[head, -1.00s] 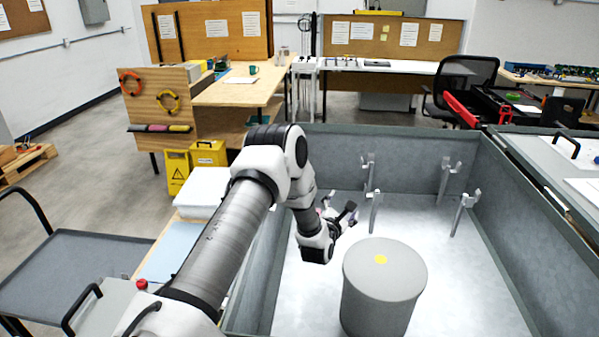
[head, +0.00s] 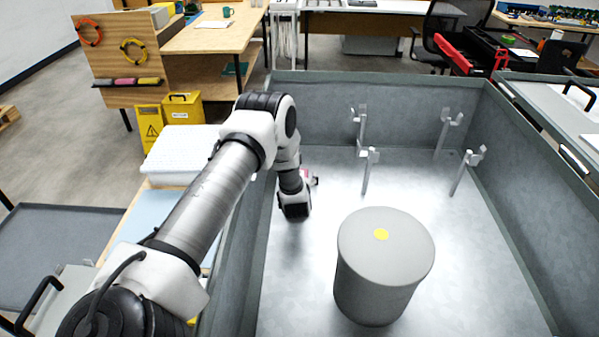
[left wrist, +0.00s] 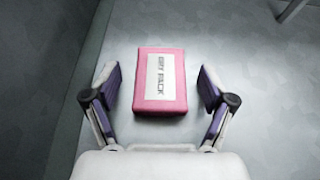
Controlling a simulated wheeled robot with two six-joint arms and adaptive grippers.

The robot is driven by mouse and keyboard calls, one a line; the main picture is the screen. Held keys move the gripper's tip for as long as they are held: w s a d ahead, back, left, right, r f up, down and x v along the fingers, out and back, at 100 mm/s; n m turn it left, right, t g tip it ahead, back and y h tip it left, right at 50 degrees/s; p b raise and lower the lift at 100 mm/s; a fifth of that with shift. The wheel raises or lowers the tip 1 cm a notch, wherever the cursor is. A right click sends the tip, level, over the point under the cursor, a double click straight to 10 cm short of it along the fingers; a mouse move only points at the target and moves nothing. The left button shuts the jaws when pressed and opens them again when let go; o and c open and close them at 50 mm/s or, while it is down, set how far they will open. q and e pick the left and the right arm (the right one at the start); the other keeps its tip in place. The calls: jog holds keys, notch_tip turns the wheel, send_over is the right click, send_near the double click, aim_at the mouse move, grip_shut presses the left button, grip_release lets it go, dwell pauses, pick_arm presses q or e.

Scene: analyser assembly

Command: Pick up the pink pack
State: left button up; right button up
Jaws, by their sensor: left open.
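The pink pack (left wrist: 142,98) lies flat on the grey floor of the bin in the left wrist view, with a white label reading "DRY PACK". My left gripper (left wrist: 160,72) is open, with one finger on each side of the pack. Gaps show between the pack and both fingers. In the head view my left gripper (head: 310,180) is low inside the bin near its left wall, and my own wrist mostly hides the pack. My right gripper is in neither view.
The grey bin (head: 390,92) has high walls. A grey cylinder with a yellow dot (head: 385,275) stands to the right of my gripper. Several forked metal posts (head: 364,180) stand toward the back. Floor between them is clear.

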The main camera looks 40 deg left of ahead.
pick_arm(q)
jog(key=shift+s+d+r, duration=0.1)
jog(key=shift+d, duration=0.05)
jog(key=shift+r, duration=0.1)
jog(key=c, duration=1.2)
jog(key=shift+c, duration=0.2)
